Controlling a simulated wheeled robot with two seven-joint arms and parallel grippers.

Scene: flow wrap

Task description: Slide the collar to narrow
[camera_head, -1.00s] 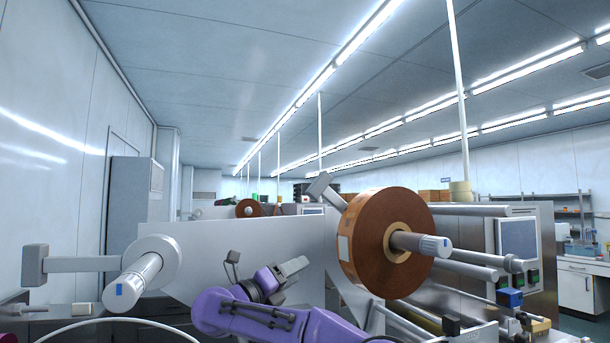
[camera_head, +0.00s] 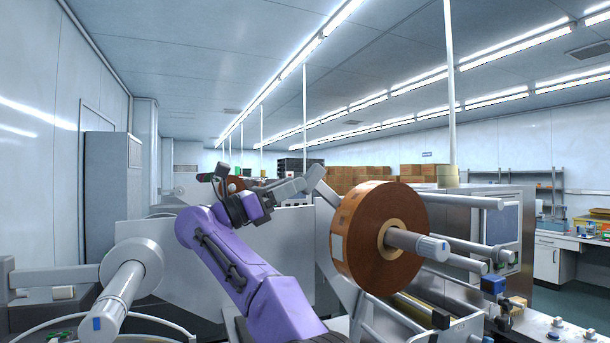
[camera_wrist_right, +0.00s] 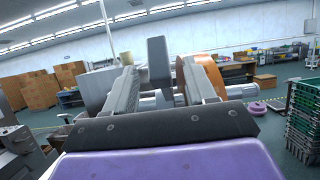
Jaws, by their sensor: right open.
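My right gripper (camera_head: 298,185) reaches up at the end of my purple arm, beside a grey block on an angled bar (camera_head: 314,178) left of the film roll. In the right wrist view the two fingers of the gripper (camera_wrist_right: 157,70) are apart, with the dark grey block (camera_wrist_right: 158,60) showing between them; I cannot tell whether they touch it. A large brown film roll (camera_head: 368,240) sits on a spindle (camera_head: 418,244). No part can be clearly made out as the collar. My left gripper is not in view.
An empty spindle (camera_head: 120,295) with a round flange stands at the lower left. A machine housing (camera_head: 500,215) and long steel rollers lie right of the roll. In the right wrist view the orange-brown roll (camera_wrist_right: 212,75) is close to the right finger. Cardboard boxes (camera_head: 350,177) are farther back.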

